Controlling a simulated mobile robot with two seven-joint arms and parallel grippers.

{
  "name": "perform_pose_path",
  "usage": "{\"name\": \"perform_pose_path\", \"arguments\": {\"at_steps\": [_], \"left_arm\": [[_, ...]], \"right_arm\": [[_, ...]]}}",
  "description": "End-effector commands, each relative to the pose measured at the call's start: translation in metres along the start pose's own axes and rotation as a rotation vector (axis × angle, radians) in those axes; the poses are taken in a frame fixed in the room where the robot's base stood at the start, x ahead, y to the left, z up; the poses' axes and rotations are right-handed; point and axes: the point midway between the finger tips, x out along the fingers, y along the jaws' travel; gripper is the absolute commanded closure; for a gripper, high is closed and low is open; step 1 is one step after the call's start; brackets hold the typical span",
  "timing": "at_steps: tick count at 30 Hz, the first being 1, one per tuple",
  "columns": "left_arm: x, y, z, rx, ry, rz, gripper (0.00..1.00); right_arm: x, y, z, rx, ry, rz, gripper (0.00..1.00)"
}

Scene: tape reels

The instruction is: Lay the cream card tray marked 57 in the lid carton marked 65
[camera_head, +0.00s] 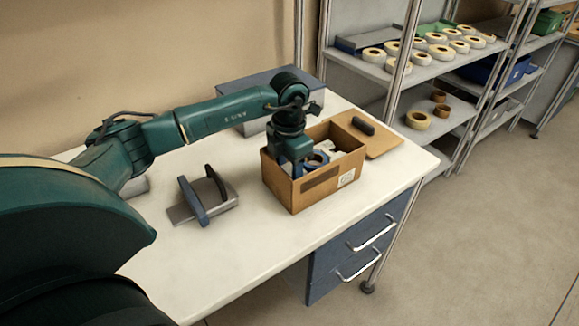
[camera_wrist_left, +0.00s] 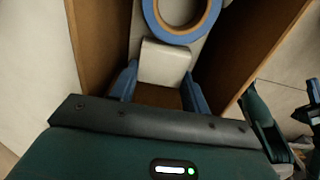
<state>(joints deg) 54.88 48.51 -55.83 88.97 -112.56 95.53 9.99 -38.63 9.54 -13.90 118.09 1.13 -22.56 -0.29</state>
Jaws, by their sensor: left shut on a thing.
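The brown lid carton (camera_head: 319,186) stands open on the white table, with a small white label on its front; I cannot read its number. My left gripper (camera_head: 300,164) reaches down inside the carton at its left part. In the left wrist view the gripper (camera_wrist_left: 160,90) is shut on a pale upright piece of the cream card tray (camera_wrist_left: 164,62). A blue-rimmed tape reel (camera_wrist_left: 181,32) lies just beyond that piece, between the carton walls. The tray's number and its underside are hidden, so I cannot tell whether it touches the carton floor.
A brown board with a dark handle (camera_head: 363,123) lies behind the carton. A grey plate with two dark uprights (camera_head: 205,195) stands left of it, and a grey-blue box (camera_head: 262,94) stands behind. Shelves (camera_head: 430,68) with several tape reels are at the right. The table's front is clear.

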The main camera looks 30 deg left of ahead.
Motion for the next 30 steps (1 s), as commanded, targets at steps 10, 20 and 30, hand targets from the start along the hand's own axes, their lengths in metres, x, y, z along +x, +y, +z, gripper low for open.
{"name": "perform_pose_path", "arguments": {"at_steps": [10,20,30], "left_arm": [[0.007,0.000,0.001,0.000,-0.002,0.001,0.81],[0.018,0.000,0.000,0.000,-0.002,0.001,0.81],[0.017,0.000,0.000,0.000,-0.001,0.001,0.36]], "right_arm": [[0.004,0.002,0.001,0.000,0.001,0.005,1.00],[0.007,0.000,-0.004,-0.001,0.025,-0.001,1.00],[0.005,-0.001,-0.005,-0.003,0.027,-0.005,1.00]]}}
